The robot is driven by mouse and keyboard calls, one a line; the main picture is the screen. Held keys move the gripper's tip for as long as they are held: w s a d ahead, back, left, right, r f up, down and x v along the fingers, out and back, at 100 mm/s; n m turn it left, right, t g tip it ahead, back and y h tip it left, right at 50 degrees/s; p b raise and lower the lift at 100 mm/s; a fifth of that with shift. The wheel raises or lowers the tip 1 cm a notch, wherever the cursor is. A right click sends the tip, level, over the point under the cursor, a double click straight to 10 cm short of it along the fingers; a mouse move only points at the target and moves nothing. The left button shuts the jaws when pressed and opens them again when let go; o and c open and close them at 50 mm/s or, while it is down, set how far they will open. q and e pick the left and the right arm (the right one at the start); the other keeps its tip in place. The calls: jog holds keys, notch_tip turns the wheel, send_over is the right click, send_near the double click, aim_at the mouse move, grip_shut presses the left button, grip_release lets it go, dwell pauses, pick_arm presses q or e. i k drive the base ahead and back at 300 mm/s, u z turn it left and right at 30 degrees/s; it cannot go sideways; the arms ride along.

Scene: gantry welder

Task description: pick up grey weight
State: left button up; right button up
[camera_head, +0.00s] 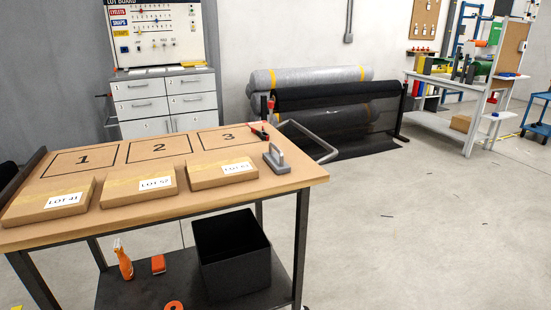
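The grey weight (276,158) stands on the wooden tabletop (305,172) near its right end, just right of the box labelled LOT 43. It has a flat base and an upright handle on top. Nothing touches it that I can see. Neither of my grippers shows in the head view.
Several flat cardboard boxes (140,186) lie along the table's front, before marked squares 1, 2 and 3. A small red and black tool (259,131) lies behind the weight. A black bin (233,252) stands on the lower shelf. Open floor (420,230) lies to the right.

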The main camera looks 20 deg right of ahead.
aim_at(277, 162)
jog(key=k, duration=0.5)
jog(key=z, duration=0.95)
jog(key=i, duration=1.15)
jog(key=u, duration=0.35)
